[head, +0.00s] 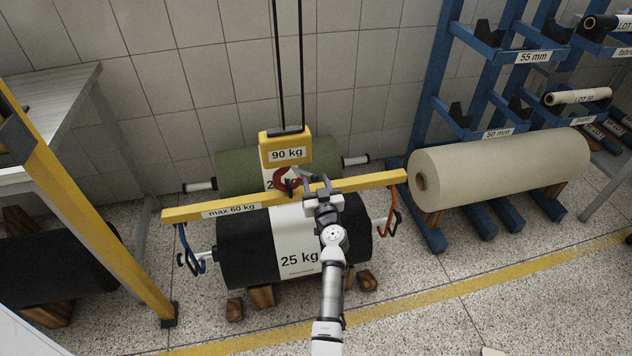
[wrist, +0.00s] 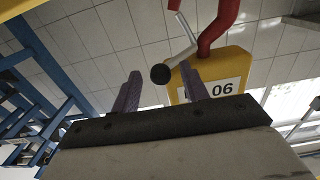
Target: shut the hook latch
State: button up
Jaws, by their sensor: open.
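A yellow hook block (head: 285,147) marked 90 kg hangs on two dark cables; it shows upside down in the wrist view (wrist: 232,68). Its red hook (head: 276,180) hangs below, over the middle of the yellow beam (head: 240,207); the hook shows in the wrist view (wrist: 219,24). A grey latch bar (wrist: 185,46) with a dark round end (wrist: 160,74) slants beside the hook. My gripper (head: 316,183) is open just right of the hook, and the dark end appears between its fingers (wrist: 160,80). I cannot tell whether they touch it, or how far the latch stands open.
A black 25 kg roll (head: 250,248) lies below the beam on wooden blocks, a green roll (head: 235,168) behind it. A blue hook (head: 190,255) and an orange hook (head: 388,215) hang at the beam ends. A cream roll (head: 500,168) and blue rack (head: 430,105) stand right.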

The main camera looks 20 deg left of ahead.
jog(key=shift+w+a, duration=0.15)
grip_shut()
jog(key=shift+b, duration=0.4)
jog(key=shift+r+n+b, duration=0.15)
jog(key=shift+n+b, duration=0.45)
jog(key=shift+b, duration=0.2)
jog(key=shift+r+n+b, duration=0.45)
jog(key=shift+n, duration=0.05)
grip_release()
